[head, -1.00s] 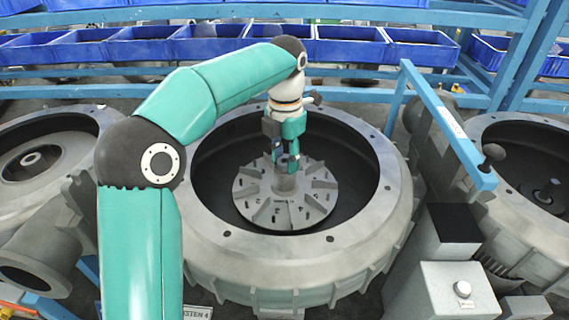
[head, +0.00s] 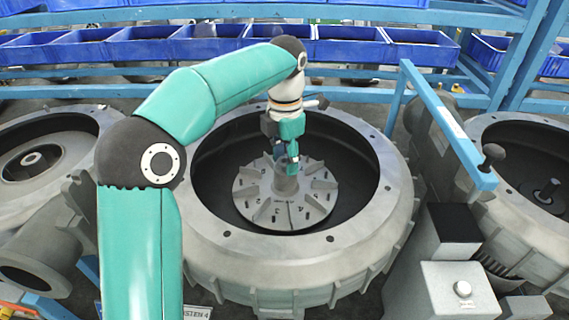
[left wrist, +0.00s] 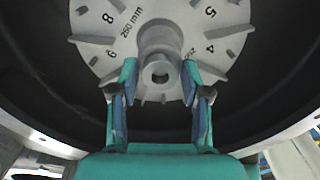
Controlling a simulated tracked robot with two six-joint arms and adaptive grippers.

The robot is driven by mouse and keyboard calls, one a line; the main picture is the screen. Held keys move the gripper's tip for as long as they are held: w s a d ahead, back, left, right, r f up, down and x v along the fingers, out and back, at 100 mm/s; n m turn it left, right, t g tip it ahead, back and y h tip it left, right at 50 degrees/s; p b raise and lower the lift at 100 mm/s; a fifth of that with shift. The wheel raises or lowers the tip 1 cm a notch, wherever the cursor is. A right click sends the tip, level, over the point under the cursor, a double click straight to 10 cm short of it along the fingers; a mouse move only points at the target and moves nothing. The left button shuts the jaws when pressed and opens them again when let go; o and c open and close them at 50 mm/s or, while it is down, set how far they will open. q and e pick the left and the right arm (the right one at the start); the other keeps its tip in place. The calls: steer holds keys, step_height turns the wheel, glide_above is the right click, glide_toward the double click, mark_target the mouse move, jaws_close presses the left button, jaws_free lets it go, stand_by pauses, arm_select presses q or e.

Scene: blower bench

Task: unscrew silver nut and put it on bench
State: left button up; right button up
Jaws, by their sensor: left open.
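The grey bladed wheel (head: 312,202) with numbers on its face sits inside the round blower housing (head: 205,245). Its central hub (head: 286,185) stands up in the middle. In the left wrist view a silver round piece with a hole (left wrist: 159,82) shows at the hub's end; I cannot tell whether it is the nut or the shaft end. My left gripper (head: 286,155) points down over the hub. In the left wrist view its open fingers (left wrist: 159,66) stand on either side of the silver piece, with gaps visible. My right gripper is out of view.
The housing's raised rim surrounds my left gripper. A blue bar with a dark knob (head: 493,153) and a grey box with a button (head: 460,288) stand at the right. More housings flank it. Blue bins (head: 350,48) line the rack behind.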

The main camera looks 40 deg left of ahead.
arm_select(q)
steer(key=m, duration=1)
steer(key=shift+m, duration=0.4)
steer(key=m, duration=0.5)
steer(key=shift+m, duration=0.4)
steer(key=m, duration=0.5)
steer(key=shift+m, duration=0.4)
